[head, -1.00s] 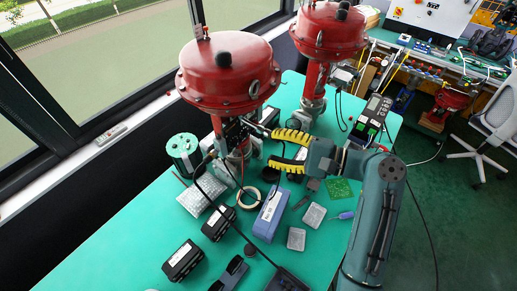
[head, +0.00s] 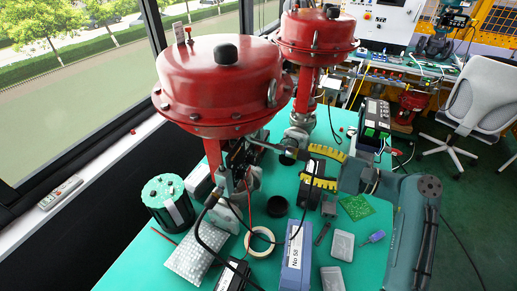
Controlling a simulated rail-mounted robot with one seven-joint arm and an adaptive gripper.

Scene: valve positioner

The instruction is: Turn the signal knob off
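I cannot make out the signal knob for certain. A black instrument (head: 376,113) with a small display stands on the green table at the right, behind my gripper; small controls on its face are too small to tell apart. My gripper (head: 307,164) has yellow-and-black fingers that are spread apart, pointing left toward the front red valve's stem. It is open, with no object visibly held between the fingers. The front valve's red actuator (head: 222,88) stands at left centre, with black fittings (head: 238,160) and cables on its stem. The fingertips look apart from these fittings.
A second red valve (head: 318,35) stands behind. The green table (head: 137,270) holds a green-topped black cylinder (head: 168,200), bubble wrap (head: 190,259), a tape ring (head: 260,241), a blue box (head: 296,262) and a green circuit board (head: 356,207). A white chair (head: 485,95) stands at right.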

